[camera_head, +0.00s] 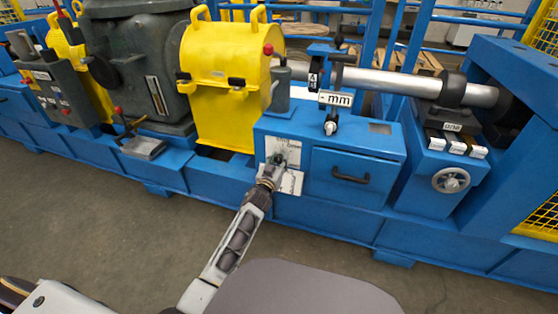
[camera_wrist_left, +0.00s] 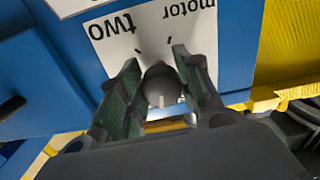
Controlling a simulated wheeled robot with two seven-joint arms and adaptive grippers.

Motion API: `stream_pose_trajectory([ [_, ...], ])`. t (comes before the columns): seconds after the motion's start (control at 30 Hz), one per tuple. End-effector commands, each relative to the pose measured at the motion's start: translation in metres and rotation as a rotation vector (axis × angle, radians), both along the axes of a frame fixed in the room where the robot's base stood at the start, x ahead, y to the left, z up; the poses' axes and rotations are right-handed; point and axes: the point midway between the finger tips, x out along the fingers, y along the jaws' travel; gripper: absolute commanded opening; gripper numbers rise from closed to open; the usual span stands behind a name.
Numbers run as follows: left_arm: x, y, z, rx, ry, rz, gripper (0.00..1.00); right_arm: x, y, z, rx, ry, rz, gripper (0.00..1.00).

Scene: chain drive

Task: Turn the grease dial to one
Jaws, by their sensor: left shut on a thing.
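My left gripper (camera_head: 276,165) reaches up to a white dial plate (camera_head: 287,145) on the front of the blue cabinet. In the left wrist view, its two green-padded fingers (camera_wrist_left: 160,92) are shut on a dark grey round knob (camera_wrist_left: 162,84). A pale mark shows on the knob's lower part in that view. The white plate (camera_wrist_left: 147,30) behind it carries the words "motor" and "two", upside down, and short black tick lines. The rest of the plate's lettering is hidden by the fingers or cut off. I see no word "grease" or "one". My right gripper is not in view.
A blue drawer (camera_head: 352,176) with a black handle is right of the plate. A yellow guard (camera_head: 224,110) stands to the left, above the bed. A handwheel (camera_head: 451,180) is farther right. The floor (camera_head: 90,220) in front is clear.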

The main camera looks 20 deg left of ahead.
Motion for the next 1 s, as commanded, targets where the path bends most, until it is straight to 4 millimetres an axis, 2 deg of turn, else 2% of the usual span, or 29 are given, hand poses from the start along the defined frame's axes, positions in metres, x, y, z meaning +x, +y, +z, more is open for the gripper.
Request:
stream_pose_trajectory([
  [0.4, 0.0, 0.001, 0.0, 0.314, -0.009, 0.0, 0.1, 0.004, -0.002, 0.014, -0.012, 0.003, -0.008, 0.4],
  [1.0, 0.0, 0.003, 0.001, 0.819, -0.027, -0.001, 0.1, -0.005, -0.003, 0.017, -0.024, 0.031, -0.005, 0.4],
])
